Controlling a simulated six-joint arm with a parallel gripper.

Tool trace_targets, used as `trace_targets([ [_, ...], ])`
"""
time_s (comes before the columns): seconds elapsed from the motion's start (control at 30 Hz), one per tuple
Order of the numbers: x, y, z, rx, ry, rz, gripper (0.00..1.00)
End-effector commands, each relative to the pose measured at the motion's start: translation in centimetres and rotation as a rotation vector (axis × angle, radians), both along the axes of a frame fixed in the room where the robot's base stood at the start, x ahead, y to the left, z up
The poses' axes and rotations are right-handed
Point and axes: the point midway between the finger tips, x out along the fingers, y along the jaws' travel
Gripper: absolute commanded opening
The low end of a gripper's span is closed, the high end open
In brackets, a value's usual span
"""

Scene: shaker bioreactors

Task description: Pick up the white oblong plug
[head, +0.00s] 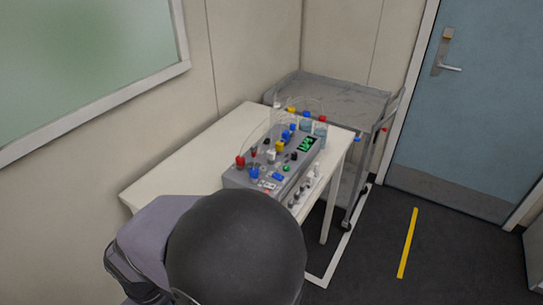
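A grey shaker bioreactor device (240,178) with a green display sits on the white table. A small white spot (267,141) also shows on top of the device. They are too small to tell which is the white oblong plug. My gripper cannot be made out; large dark and grey parts of my own arm fill the bottom of the view and hide the near end of the device and table.
Bottles with red, blue and yellow caps (320,119) and thin tubes crowd the device's far end. The white table (180,165) is bare on its left. A grey cart (345,95) stands behind it. A wall is at the left, a blue door (480,110) at the right.

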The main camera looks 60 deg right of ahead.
Motion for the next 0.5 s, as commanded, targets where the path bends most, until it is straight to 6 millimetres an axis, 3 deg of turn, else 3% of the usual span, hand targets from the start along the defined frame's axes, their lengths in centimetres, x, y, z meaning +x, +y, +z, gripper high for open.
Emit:
trace_targets([
  [0.47, -0.01, 0.00, -0.01, 0.000, 0.000, 0.000, 0.00],
  [0.5, -0.01, 0.00, -0.01, 0.000, 0.000, 0.000, 0.05],
])
